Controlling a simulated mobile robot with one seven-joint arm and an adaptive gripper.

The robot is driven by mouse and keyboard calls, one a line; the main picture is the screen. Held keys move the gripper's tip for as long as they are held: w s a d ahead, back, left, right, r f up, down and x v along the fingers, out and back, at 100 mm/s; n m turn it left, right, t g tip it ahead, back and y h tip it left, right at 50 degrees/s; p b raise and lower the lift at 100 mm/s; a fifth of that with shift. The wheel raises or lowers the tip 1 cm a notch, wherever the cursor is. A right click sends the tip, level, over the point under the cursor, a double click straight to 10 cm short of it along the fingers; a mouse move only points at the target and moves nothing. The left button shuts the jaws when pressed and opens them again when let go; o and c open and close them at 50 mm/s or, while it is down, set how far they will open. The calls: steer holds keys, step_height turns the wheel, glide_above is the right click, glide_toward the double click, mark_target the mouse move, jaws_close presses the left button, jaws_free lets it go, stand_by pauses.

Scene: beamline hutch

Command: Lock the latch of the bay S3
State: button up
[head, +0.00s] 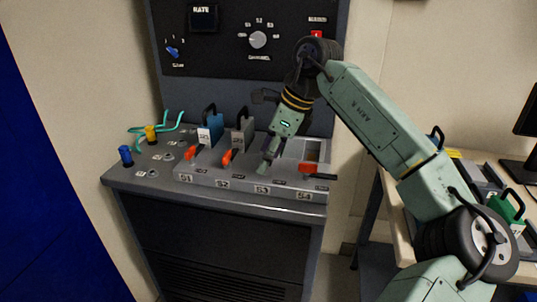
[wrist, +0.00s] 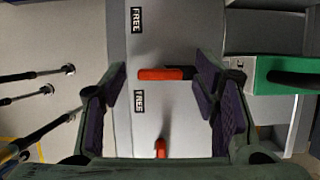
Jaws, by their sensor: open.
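In the wrist view, the orange-red latch lever of bay S3 (wrist: 166,73) lies across the gap between my two fingers. It points front to back on the console, and a dark part shows at its right end. A green module with a dark handle (wrist: 290,77) sits behind it, in line with the lever. My gripper (wrist: 160,95) is open and empty around the lever; I cannot tell if a pad touches it. In the head view, my gripper (head: 267,167) is low over bay S3 and hides its lever. The S3 label (head: 262,190) shows at the front edge.
In the head view, bays S1 and S2 hold a blue module (head: 212,133) and a grey module (head: 242,137). The S4 lever (head: 312,169) lies sideways, and its bay looks empty. Blue (head: 125,155) and yellow (head: 151,134) plugs stand at the left. A side table is at the right.

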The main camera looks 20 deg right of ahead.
steer(key=shift+r, duration=0.1)
steer(key=v, duration=1.1)
steer(key=shift+r, duration=0.4)
steer(key=shift+s, duration=0.1)
